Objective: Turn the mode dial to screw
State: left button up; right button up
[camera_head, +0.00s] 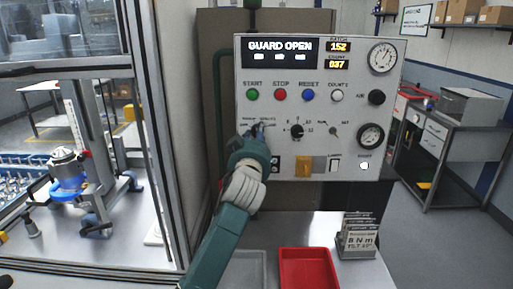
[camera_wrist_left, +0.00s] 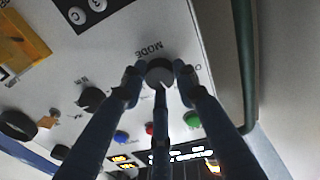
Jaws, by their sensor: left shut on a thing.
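The mode dial (camera_wrist_left: 159,72) is a round dark knob beside the printed word MODE on the panel. It has a pale pointer mark near its edge, on the side toward the coloured buttons. My left gripper (camera_wrist_left: 158,76) is shut on the dial, with fingers on opposite sides of it. In the head view my left gripper (camera_head: 257,132) covers the dial and part of its printed position labels. The labels that show are too small and blurred to read surely. The control panel (camera_head: 225,175) is light grey and upright. My right gripper is in neither view.
The panel's display (camera_head: 280,50) reads GUARD OPEN. Beside the dial are a black numbered knob (camera_head: 297,131) and a smaller selector (camera_head: 333,131). A row of coloured buttons sits above. A red tray (camera_head: 306,252) and a card stand (camera_head: 358,240) are on the bench below.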

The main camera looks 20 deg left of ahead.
pick_arm(q)
jog(key=shift+f+n+b, duration=0.35)
jog(key=shift+n+b, duration=0.6)
jog(key=shift+n, duration=0.15)
jog(key=o, duration=1.1)
jog(key=shift+c, duration=0.2)
jog(key=shift+o, duration=0.5)
jog(key=shift+r, duration=0.15)
